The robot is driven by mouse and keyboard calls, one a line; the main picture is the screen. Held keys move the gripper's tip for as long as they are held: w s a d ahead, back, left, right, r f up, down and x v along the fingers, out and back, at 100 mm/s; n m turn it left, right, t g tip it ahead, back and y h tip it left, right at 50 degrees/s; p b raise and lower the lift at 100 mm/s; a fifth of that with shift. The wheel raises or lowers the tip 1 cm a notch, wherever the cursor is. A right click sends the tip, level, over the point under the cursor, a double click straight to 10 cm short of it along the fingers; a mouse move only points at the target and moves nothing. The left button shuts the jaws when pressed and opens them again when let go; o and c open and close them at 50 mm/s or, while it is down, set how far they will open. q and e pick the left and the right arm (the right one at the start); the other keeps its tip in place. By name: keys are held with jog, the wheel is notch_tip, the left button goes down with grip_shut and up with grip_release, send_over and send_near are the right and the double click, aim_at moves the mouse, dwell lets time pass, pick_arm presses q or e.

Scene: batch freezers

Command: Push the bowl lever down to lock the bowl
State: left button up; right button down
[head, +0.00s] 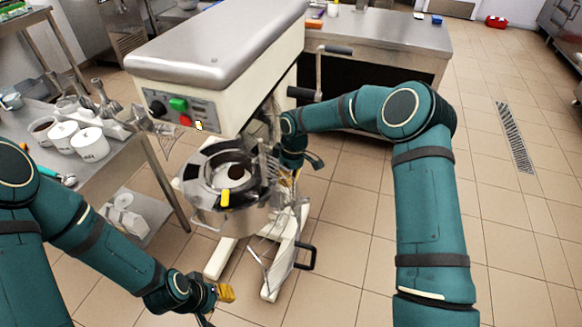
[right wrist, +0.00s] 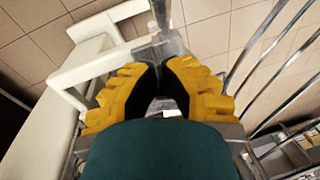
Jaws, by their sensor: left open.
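The steel bowl (head: 208,217) sits in the white mixer (head: 220,85), under a ring-shaped guard. I cannot tell for sure which part is the bowl lever; a metal rod (right wrist: 161,14) rises just beyond my right fingertips in the right wrist view. My right gripper (head: 288,176) is close beside the bowl's right side, partly hidden in the head view. Its yellow fingers (right wrist: 160,80) are close together in the right wrist view, and any grip is unclear. My left gripper (head: 222,293) is open and empty, below and in front of the bowl.
A black-gripped crank handle (head: 337,49) stands at the mixer's right. A black loop handle (head: 307,257) is low near the base leg (head: 280,268). A side table (head: 120,150) with white containers (head: 90,144) is at left.

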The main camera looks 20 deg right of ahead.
jog(key=shift+s+d+f, duration=0.25)
jog(key=shift+s+f, duration=0.1)
jog(key=shift+f, duration=0.25)
jog(key=shift+s+d+f, duration=0.3)
jog(key=shift+s+f, duration=0.1)
jog(key=shift+f, duration=0.2)
jog(key=shift+s+d+f, duration=0.25)
jog(key=shift+s+f, duration=0.1)
jog(key=shift+f, duration=0.25)
jog(key=shift+d, duration=0.1)
jog(key=shift+s+d+f+y+b, duration=0.15)
jog(key=shift+y+b, duration=0.15)
